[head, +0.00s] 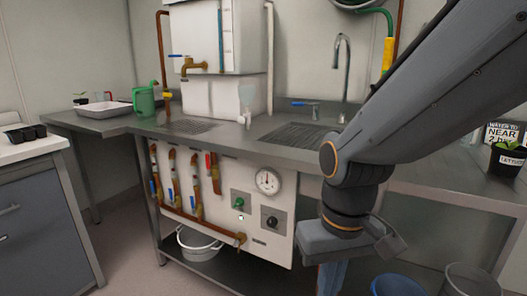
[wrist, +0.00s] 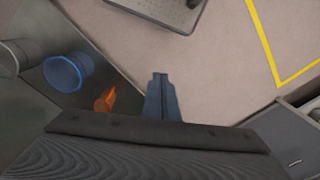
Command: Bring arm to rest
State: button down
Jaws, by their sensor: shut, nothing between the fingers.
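My arm comes in from the right of the head view, its grey links bent down in front of the steel sink bench (head: 285,135). My gripper (head: 331,284) hangs below the wrist in front of the bench, its blue fingers partly cut off by the lower edge. In the wrist view my gripper (wrist: 160,78) points away from the camera over the floor (wrist: 215,65). Its two blue fingers lie together, with nothing between them.
A blue bucket (head: 397,285) and a pale bucket (head: 470,280) stand low at the right. A white basin (head: 198,244) sits on the lower shelf. A potted plant (head: 507,158) stands on the bench. A dark cabinet (head: 40,215) is at the left. Open floor shows in the wrist view.

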jog(key=d+r+m+p, duration=0.2)
jog(key=d+r+p, duration=0.6)
jog(key=p, duration=0.6)
jog(key=shift+s+r+m, duration=0.3)
jog(key=shift+s+r, duration=0.15)
jog(key=shift+r, duration=0.25)
jog(key=shift+d, duration=0.1)
